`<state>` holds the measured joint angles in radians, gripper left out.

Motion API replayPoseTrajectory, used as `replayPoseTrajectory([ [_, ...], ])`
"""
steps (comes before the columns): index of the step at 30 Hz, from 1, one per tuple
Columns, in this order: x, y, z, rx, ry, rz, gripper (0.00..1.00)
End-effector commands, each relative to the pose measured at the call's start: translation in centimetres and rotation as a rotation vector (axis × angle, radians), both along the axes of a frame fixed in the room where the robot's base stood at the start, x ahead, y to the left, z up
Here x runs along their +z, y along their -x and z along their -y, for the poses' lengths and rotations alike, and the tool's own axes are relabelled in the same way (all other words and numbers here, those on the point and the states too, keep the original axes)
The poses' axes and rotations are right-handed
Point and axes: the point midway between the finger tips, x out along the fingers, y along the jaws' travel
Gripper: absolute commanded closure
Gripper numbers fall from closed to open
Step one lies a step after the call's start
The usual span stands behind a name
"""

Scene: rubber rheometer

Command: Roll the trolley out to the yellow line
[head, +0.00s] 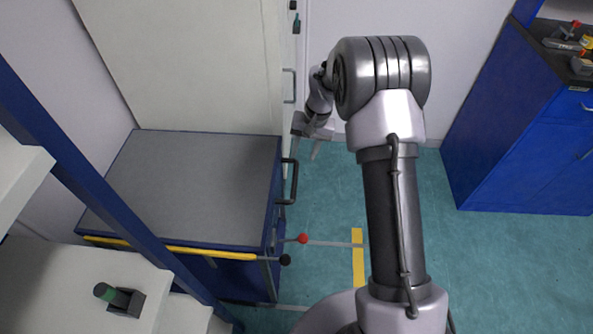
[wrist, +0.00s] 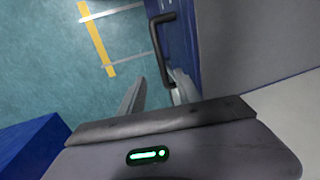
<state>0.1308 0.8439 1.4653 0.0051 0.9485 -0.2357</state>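The trolley has a grey top (head: 195,185) and a blue body, and stands at the left against a tall pale cabinet. Its black bar handle (head: 291,182) is on its right side; the handle also shows in the wrist view (wrist: 158,50). The yellow line (head: 358,262) is on the floor to the right of the trolley, and it shows at the upper left of the wrist view (wrist: 97,38). My gripper (head: 309,150) is just beyond the handle in the head view. In the wrist view its fingers (wrist: 154,92) are apart with nothing between them; the handle lies ahead.
A lever with a red knob (head: 303,238) and one with a black knob (head: 285,260) stick out near the trolley's front right corner. A blue cabinet (head: 520,150) with tools on top stands at the right. The teal floor between is clear. White shelves (head: 70,285) are at lower left.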

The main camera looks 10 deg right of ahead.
Motion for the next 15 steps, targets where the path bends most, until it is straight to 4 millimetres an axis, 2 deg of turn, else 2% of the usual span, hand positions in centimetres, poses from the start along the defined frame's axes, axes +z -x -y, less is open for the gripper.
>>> replayPoseTrajectory([
  [1, -2.2, 0.0, -0.3, 0.002, -0.001, -0.003, 0.6],
  [9, -9.8, -0.5, -1.7, 0.0, 0.0, -0.002, 0.6],
  [15, -12.5, -0.7, -2.3, 0.0, 0.0, -0.001, 0.6],
])
